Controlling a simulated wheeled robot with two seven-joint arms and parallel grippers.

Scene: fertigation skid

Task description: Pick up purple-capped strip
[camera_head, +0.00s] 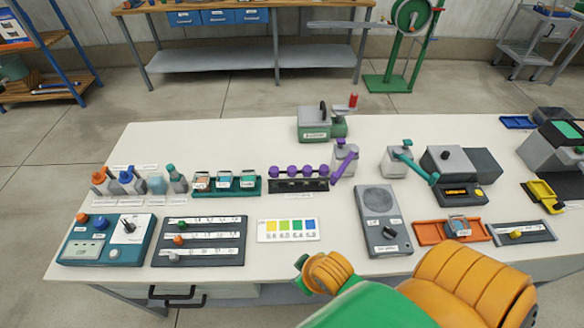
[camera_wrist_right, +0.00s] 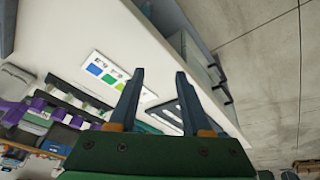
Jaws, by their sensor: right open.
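Several purple caps stand in a row on a dark rack (camera_head: 298,185) in the middle of the table in the head view. They may belong to the purple-capped strip, but the strip's body is too small to make out. Purple caps (camera_wrist_right: 42,103) also show at the left of the right wrist view, turned sideways. My right gripper (camera_wrist_right: 157,95) is open, with nothing between its two fingers. It is apart from the purple caps. In the head view my right arm comes in from the bottom right. My left gripper is not in view.
A colour chart card (camera_head: 289,230) lies in front of the rack. A teal-capped tray (camera_head: 227,187) stands left of it, and a grey device with a purple lever (camera_head: 343,160) stands close on the right. A grey box (camera_head: 382,218) is further right. Bare table lies behind the rack.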

